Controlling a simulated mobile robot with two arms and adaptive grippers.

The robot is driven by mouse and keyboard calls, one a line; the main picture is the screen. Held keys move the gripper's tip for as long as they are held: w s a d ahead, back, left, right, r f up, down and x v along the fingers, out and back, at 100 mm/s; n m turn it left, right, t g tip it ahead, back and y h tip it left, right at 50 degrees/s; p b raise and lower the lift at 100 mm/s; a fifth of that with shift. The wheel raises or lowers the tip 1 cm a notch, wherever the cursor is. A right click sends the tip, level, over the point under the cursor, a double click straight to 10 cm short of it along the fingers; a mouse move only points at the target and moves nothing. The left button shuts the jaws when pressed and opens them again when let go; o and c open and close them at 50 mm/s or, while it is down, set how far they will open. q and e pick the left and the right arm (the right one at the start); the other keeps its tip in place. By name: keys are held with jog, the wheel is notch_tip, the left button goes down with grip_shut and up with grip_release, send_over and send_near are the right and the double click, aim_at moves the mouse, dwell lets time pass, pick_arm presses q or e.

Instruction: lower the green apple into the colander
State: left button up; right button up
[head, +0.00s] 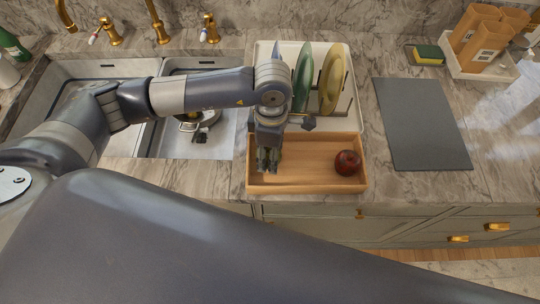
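My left gripper (268,167) points down over the left part of a wooden tray (315,178). A small patch of green, likely the green apple (279,155), shows beside its fingers; the rest is hidden behind them. I cannot tell whether the fingers are closed on it. A metal colander (205,133) sits in the right sink basin, to the left of the tray, partly hidden by my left arm. Its inside is only partly visible. My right gripper is not in view.
A red apple (347,163) lies at the tray's right end. Behind the tray, a white dish rack (262,52) holds a green plate (302,75) and a yellow plate (330,80). A grey mat (420,125) lies to the right. Golden taps (159,22) stand behind the sink.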

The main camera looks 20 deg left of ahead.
pick_arm(q)
notch_tip(320, 180, up, 6)
jog(key=shift+r+b, duration=0.2)
jog(key=shift+b, duration=0.85)
jog(key=shift+w+a+r, duration=0.1)
jog(key=shift+r, duration=0.3)
jog(key=shift+w+a+r+b, duration=0.15)
jog(key=shift+a+b, duration=0.1)
jog(key=shift+b, duration=0.25)
jog(key=w+a+f+b, duration=0.4)
jog(key=w+a+b, duration=0.1)
jog(key=a, duration=0.4)
jog(key=w+a+f+b, duration=0.4)
jog(key=w+a, duration=0.4)
jog(key=a, duration=0.2)
jog(key=w+a+f+b, duration=0.4)
jog(key=w+a+b, duration=0.1)
jog(key=a, duration=0.4)
jog(key=shift+w+a+b, duration=0.15)
jog(key=shift+w+b, duration=0.2)
jog(key=shift+w, duration=0.35)
jog(key=shift+f, duration=0.2)
jog(key=shift+f+b, duration=2)
jog(key=shift+f, duration=2.1)
jog(key=shift+f+b, duration=0.4)
jog(key=shift+f, duration=0.35)
